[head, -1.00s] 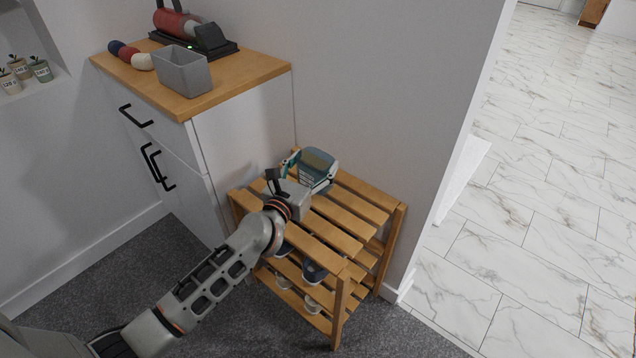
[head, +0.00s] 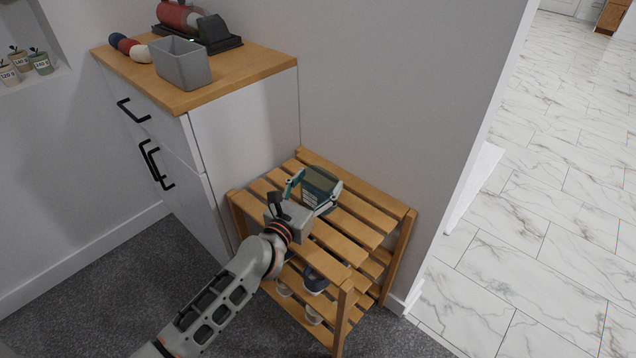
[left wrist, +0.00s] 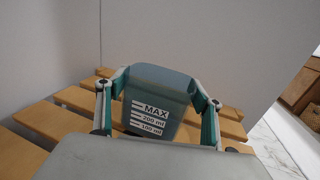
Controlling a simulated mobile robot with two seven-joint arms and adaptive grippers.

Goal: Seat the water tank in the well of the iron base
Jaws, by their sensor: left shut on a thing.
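The water tank (head: 319,187) is a dark translucent teal tub at the top of the slatted wooden rack. My left gripper (head: 313,187) is shut on it, one finger on each side. In the left wrist view the tank (left wrist: 158,98) shows MAX, 200 ml and 100 ml marks between the fingers of the left gripper (left wrist: 158,112). I cannot tell whether the tank touches the slats. The iron base (head: 228,42) is dark, at the back of the cabinet top, with a red and grey iron (head: 178,17) on it. Its well cannot be made out. My right gripper is out of view.
The wooden rack (head: 362,232) holds shoes (head: 314,279) on its lower shelves. A grey open bin (head: 181,66) stands on the cabinet top (head: 255,66), in front of the base. Coloured balls or rolls (head: 130,47) lie left of it. The wall is close behind the rack.

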